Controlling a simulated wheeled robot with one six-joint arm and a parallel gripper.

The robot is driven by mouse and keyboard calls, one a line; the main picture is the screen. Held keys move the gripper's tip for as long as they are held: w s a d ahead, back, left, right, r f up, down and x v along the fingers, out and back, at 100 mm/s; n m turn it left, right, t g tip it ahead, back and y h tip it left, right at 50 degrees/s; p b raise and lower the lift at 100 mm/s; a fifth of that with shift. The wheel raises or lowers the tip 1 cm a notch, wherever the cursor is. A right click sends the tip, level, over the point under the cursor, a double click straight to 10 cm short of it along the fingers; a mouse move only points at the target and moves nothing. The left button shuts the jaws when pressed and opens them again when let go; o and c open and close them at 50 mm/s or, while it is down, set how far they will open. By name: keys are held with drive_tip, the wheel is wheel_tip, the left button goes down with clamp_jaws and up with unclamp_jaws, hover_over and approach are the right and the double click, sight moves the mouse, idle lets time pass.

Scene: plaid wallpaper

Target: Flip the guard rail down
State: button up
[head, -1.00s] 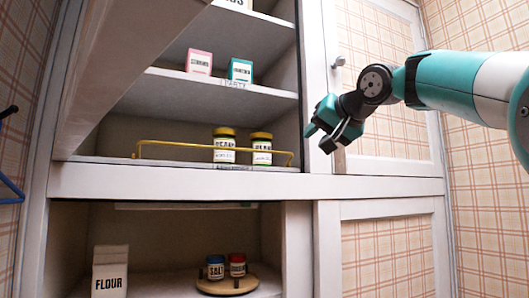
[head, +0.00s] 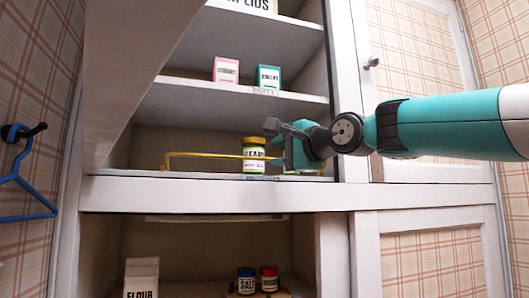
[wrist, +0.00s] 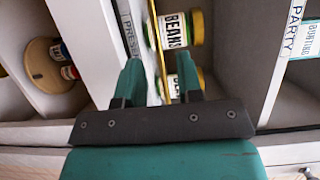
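The guard rail (head: 205,155) is a thin yellow bar along the front edge of the middle shelf, standing raised in front of two jars. My gripper (head: 280,147) is at the rail's right part, in front of the right jar, which it largely hides in the head view. In the wrist view, my gripper (wrist: 158,72) is open, with its two teal fingers apart. The rail (wrist: 157,42) runs into the gap between them. I cannot tell whether either finger touches it.
A BEANS jar (head: 254,157) stands behind the rail, left of my gripper. Pink (head: 226,71) and teal (head: 268,76) boxes sit on the shelf above. Salt (head: 246,281) and a red-lidded jar (head: 269,279) stand below. A cabinet door (head: 415,90) is at right.

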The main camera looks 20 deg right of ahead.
drive_tip(key=p+x, duration=0.2)
drive_tip(key=x, duration=0.5)
drive_tip(key=shift+w, duration=0.15)
